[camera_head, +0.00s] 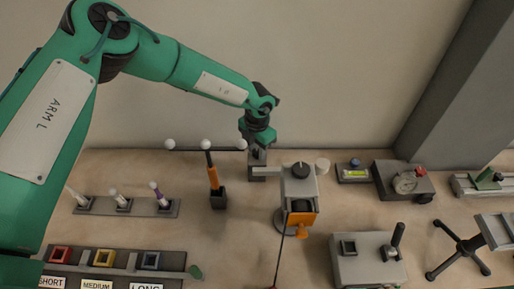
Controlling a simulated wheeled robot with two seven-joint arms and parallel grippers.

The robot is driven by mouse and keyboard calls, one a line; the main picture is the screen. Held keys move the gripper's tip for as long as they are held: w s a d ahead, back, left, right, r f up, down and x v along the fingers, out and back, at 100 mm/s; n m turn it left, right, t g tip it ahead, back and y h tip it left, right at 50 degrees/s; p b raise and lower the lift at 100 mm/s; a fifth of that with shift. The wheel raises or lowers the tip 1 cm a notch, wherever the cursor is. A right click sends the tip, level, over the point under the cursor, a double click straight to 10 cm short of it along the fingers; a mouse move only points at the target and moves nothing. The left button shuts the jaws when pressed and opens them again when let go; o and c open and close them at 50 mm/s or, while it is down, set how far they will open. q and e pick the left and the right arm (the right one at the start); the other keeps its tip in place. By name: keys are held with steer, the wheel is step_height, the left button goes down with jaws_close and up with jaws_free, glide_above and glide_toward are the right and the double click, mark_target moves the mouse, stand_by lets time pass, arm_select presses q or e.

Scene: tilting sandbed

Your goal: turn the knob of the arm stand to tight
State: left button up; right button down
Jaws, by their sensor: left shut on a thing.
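The arm stand (299,190) stands at the middle of the table. It has a grey head, a black round knob (297,171) with a pale mark on top, and a white knob (322,165) at its right. An orange part with a small orange knob (301,231) is low on its front. A grey arm (266,173) sticks out to the left of the head. My left gripper (257,163) comes down from above and is shut on this grey arm, left of the black knob. The fingertips are small and partly hard to make out. My right gripper is not in view.
A post with an orange handle (212,175) and a crossbar with white balls stands close left. A grey box with a dial (404,183) is at right, a grey block with a lever (366,262) at front right. Racks (125,208) lie left. The wall is close behind.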

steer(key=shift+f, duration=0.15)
